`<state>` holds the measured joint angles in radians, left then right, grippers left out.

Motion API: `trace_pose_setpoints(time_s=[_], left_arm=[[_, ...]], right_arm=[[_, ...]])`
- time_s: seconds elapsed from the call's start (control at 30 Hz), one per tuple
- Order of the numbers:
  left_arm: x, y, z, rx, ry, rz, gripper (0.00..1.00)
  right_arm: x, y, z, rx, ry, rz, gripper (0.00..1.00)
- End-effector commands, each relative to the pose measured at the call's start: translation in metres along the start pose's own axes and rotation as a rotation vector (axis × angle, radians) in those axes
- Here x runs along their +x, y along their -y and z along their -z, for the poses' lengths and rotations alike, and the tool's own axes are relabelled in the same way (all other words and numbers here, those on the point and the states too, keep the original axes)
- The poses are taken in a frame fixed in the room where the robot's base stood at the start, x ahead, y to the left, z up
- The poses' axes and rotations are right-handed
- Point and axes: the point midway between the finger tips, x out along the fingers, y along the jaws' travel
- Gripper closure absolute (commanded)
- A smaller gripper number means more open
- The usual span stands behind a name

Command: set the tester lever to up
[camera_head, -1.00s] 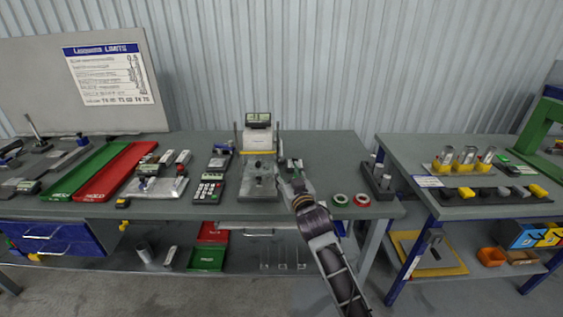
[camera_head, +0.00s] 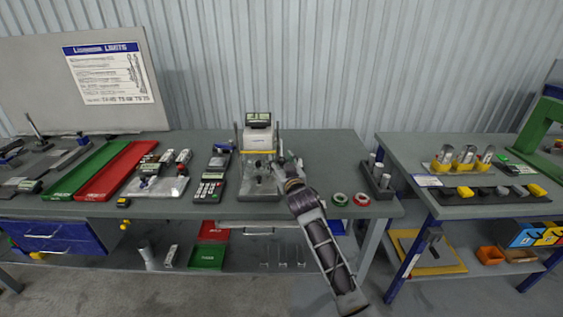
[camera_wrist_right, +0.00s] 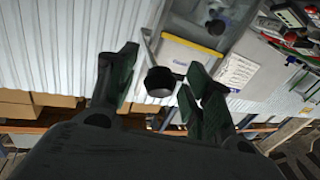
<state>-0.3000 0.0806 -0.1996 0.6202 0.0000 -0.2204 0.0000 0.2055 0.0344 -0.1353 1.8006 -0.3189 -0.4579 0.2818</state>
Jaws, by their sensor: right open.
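The tester (camera_head: 258,138) stands at the back of the middle table, with a display on top and a grey base. In the right wrist view its lever shows as a thin grey rod ending in a black knob (camera_wrist_right: 160,82). My right gripper (camera_head: 284,166) is at the tester's right side. In the right wrist view my right gripper (camera_wrist_right: 161,64) is open, with the knob between its two spread fingers and gaps showing beside it. The lever's angle is hard to tell in the head view, where my gripper partly covers it. My left gripper is out of view.
A keypad device (camera_head: 210,188) lies just left of the tester. Green and red tapes (camera_head: 340,199) and a dark block with metal pins (camera_head: 378,178) lie to the right. Green and red trays (camera_head: 115,172) are further left. A gap separates the right table (camera_head: 470,208).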

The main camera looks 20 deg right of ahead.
Motion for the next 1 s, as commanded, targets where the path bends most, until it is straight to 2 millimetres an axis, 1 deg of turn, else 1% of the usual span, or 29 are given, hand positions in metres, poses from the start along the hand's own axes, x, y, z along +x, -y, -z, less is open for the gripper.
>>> trace_pose_setpoints(time_s=[0.33, 0.7, 0.73, 1.0], left_arm=[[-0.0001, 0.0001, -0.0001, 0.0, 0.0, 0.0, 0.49], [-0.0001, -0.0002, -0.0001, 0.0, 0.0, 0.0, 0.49], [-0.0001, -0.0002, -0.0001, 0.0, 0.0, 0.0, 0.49], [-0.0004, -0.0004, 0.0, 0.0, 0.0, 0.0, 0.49]], right_arm=[[0.0014, 0.0001, -0.0001, 0.0, 0.0, 0.0, 0.49], [0.0012, 0.0001, 0.0, 0.0, 0.0, 0.0, 0.97], [0.0012, 0.0001, 0.0001, 0.0, 0.0, 0.0, 1.0], [0.0017, 0.0002, 0.0004, 0.0, 0.001, 0.0, 1.0]])
